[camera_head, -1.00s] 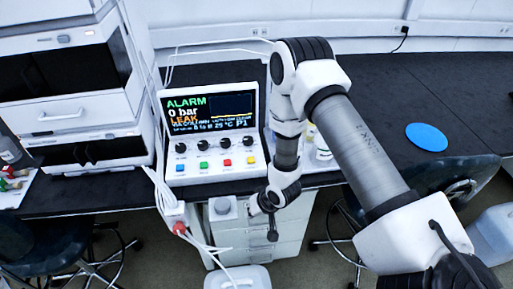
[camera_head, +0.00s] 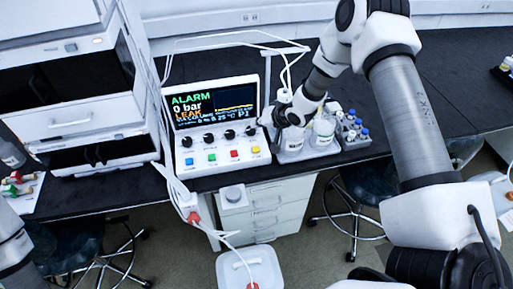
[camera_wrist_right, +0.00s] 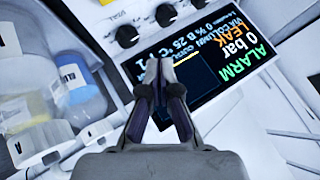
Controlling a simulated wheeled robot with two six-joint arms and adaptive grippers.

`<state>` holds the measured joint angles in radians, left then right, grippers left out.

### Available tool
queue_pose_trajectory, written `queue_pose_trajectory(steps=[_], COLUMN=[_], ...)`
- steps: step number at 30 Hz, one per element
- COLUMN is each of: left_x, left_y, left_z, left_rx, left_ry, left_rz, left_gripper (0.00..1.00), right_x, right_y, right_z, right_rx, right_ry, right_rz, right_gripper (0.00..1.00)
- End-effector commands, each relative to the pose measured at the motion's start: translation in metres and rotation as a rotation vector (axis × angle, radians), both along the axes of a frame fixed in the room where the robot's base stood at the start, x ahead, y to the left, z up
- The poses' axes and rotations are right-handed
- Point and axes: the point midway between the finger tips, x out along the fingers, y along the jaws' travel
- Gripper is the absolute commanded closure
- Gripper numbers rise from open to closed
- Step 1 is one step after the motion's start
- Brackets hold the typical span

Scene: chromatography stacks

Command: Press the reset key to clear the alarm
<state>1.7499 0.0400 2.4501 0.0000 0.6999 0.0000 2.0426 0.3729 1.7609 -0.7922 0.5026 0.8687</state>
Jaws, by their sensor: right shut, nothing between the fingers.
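The control unit (camera_head: 222,168) stands on the dark bench with its screen (camera_head: 212,107) showing green ALARM, 0 bar and orange LEAK. Below the screen are black knobs and a row of square keys: blue (camera_head: 189,161), green (camera_head: 211,157), red (camera_head: 234,153) and yellow (camera_head: 255,149). Key labels are too small to read, so I cannot tell which is reset. My right gripper (camera_head: 266,118) is at the unit's right edge, above the yellow key. In the wrist view its fingers (camera_wrist_right: 160,66) are shut and empty, in front of the tilted screen (camera_wrist_right: 235,40). My left gripper is out of view.
Capped bottles (camera_head: 322,135) and a rack of blue-capped vials (camera_head: 353,130) stand right of the unit, close to my right arm. Instrument stacks (camera_head: 75,90) rise at left. White tubing hangs before the unit.

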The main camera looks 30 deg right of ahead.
Motion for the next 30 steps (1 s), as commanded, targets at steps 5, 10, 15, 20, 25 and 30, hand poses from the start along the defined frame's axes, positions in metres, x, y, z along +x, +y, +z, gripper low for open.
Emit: queue_pose_trajectory(steps=[5, 10, 15, 20, 25, 30], left_x=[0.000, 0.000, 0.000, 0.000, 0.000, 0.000], left_y=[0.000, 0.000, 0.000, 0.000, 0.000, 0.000], left_z=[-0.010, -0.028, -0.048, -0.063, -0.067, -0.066], left_rx=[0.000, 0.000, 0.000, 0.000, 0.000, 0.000], left_ry=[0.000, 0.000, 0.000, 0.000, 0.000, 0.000], left_rz=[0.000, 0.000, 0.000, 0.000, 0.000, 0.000], left_gripper=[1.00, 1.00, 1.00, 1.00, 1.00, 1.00], right_x=[0.000, -0.001, -0.001, 0.000, 0.000, 0.000], right_y=[0.000, 0.000, 0.001, 0.000, 0.000, 0.000], right_z=[-0.012, -0.036, -0.062, -0.082, -0.089, -0.088], right_rx=[0.000, 0.000, -0.001, -0.001, -0.001, -0.001], right_ry=[0.001, 0.002, 0.002, 0.001, 0.000, 0.000], right_rz=[0.001, 0.001, 0.001, 0.001, 0.001, 0.001], right_gripper=[1.00, 1.00, 1.00, 1.00, 1.00, 1.00])
